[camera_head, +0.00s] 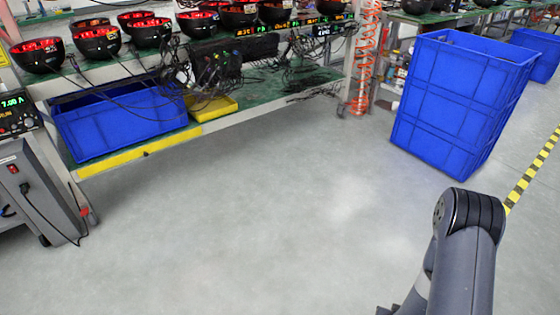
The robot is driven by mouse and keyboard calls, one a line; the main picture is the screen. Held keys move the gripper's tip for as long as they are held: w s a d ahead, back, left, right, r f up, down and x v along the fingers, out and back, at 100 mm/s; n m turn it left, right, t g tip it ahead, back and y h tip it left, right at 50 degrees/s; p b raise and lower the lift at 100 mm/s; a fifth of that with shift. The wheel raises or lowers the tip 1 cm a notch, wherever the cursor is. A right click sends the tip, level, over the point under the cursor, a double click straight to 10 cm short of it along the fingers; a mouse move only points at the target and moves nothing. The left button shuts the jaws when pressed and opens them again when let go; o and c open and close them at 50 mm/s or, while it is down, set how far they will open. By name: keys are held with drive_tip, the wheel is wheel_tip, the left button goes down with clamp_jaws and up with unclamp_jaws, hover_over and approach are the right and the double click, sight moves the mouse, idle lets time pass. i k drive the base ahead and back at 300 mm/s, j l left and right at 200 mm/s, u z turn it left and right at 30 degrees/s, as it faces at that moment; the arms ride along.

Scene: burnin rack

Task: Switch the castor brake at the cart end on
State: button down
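A grey cart (50,185) with an instrument (16,113) reading about 7.00 A stands at the left edge, partly cut off by the frame. A dark castor (44,240) shows under its near corner. A small red part (85,211) shows low at the cart's right side near the floor; I cannot tell whether it is a brake lever or how it is set. My gripper is out of view. Only links of my arm show at the lower right, far from the cart.
A bench rack (285,85) with several black bowl-shaped units and loose cables spans the back. A blue crate (125,120) and a yellow tray (212,108) sit on its lower shelf. The grey floor (230,220) between is clear.

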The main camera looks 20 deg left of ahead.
sight(85, 211)
drive_tip(key=i+j+u, duration=0.1)
drive_tip(key=j+u, duration=0.3)
drive_tip(key=i+j+u, duration=0.15)
drive_tip(key=j+u, duration=0.3)
drive_tip(key=i+j+u, duration=0.2)
drive_tip(key=j+u, duration=0.2)
drive_tip(key=i+j+u, duration=0.25)
drive_tip(key=u, duration=0.2)
drive_tip(key=i+j, duration=0.35)
drive_tip(key=i+j+u, duration=0.15)
drive_tip(key=i+j, duration=0.25)
drive_tip(key=i, duration=0.2)
drive_tip(key=i+j, duration=0.3)
drive_tip(key=i, duration=0.2)
drive_tip(key=i+j+u, duration=0.15)
drive_tip(key=i+j, duration=0.15)
drive_tip(key=i, duration=0.15)
